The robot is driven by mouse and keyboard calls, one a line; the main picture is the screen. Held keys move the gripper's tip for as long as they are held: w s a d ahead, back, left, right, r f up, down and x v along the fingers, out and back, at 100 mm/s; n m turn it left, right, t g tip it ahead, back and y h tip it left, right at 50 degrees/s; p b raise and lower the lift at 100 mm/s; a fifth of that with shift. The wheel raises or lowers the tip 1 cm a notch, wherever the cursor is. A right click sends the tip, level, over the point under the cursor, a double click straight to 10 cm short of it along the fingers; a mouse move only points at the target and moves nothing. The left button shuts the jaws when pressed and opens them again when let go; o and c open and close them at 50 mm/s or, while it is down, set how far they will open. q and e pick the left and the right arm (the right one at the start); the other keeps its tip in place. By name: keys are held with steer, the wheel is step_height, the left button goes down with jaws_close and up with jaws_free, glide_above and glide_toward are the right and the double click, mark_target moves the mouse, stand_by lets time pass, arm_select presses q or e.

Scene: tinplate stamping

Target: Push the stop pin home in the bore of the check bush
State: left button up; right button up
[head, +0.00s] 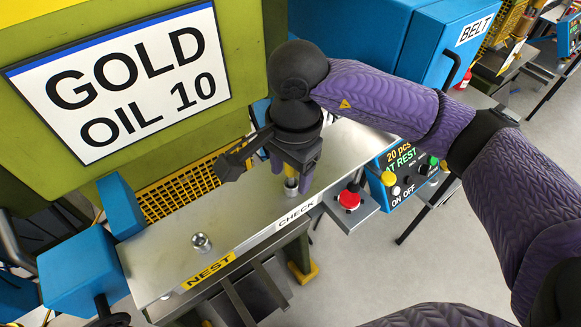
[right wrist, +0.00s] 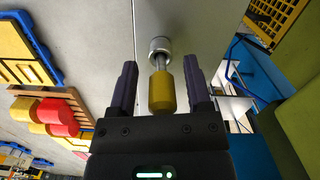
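The stop pin (right wrist: 161,92) has a yellow handle and a bare metal shank. In the right wrist view its shank meets the mouth of the silver check bush (right wrist: 160,46), with some shank showing between handle and bush; the depth inside the bore is hidden. In the head view the check bush (head: 291,187) stands by the CHECK label, under my right gripper (head: 291,176). The gripper points down with its purple fingers on either side of the yellow handle. In the right wrist view (right wrist: 161,95) gaps show on both sides of the handle. My left gripper is not in view.
Another silver ring-shaped part (head: 201,242) sits on the steel bench plate (head: 165,262) by the NEST label. A red button (head: 349,198) and a blue control box (head: 402,180) stand right of the plate. The green machine (head: 245,60) rises behind; the plate between the bushes is clear.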

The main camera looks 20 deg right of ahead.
steer(key=r, duration=0.6)
steer(key=r+b, duration=0.1)
steer(key=r, duration=0.3)
steer(key=shift+w+d, duration=0.15)
steer(key=shift+d, duration=0.15)
